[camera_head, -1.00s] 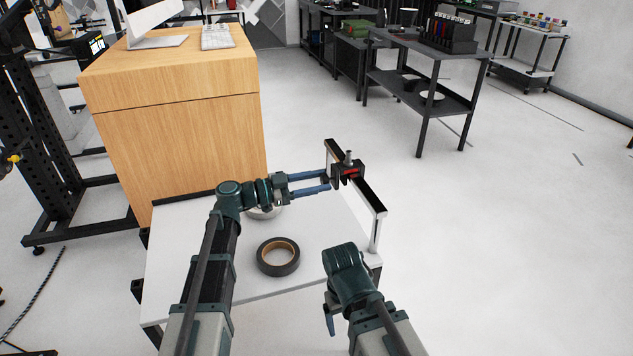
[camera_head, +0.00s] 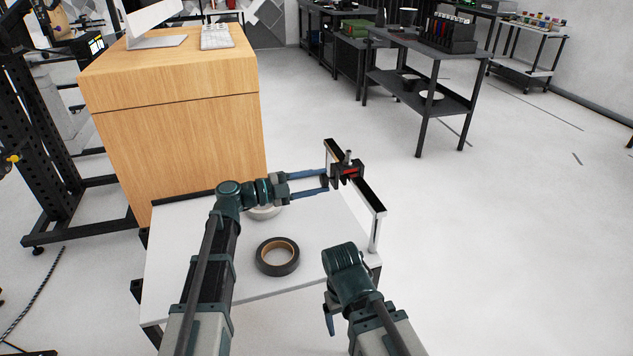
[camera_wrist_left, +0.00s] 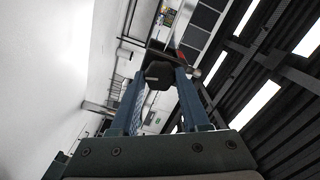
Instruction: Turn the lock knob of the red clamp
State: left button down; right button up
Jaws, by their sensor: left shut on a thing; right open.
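The red clamp (camera_head: 350,171) sits on a raised rail (camera_head: 370,193) at the right edge of the white table, with a small post standing up from its top. My left gripper (camera_head: 325,180) reaches in from the left at the clamp's near left side. In the left wrist view, its fingers (camera_wrist_left: 160,80) are shut on a dark, many-sided knob (camera_wrist_left: 158,75). My right gripper (camera_head: 329,318) hangs low in front of the table's near right corner, apart from the clamp, and is open and empty.
A dark ring of tape (camera_head: 278,257) lies on the white table (camera_head: 230,285). A pale round object (camera_head: 265,212) is partly hidden behind my left arm. A wooden cabinet (camera_head: 180,150) stands behind the table. The floor right of the rail is clear.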

pick_arm(q)
jog(key=shift+w+d+m, duration=0.1)
jog(key=shift+m, duration=0.7)
jog(key=shift+c, duration=1.9)
grip_release()
jog(key=v, duration=1.3)
jog(key=shift+s+a, duration=0.2)
jog(key=shift+a, duration=0.15)
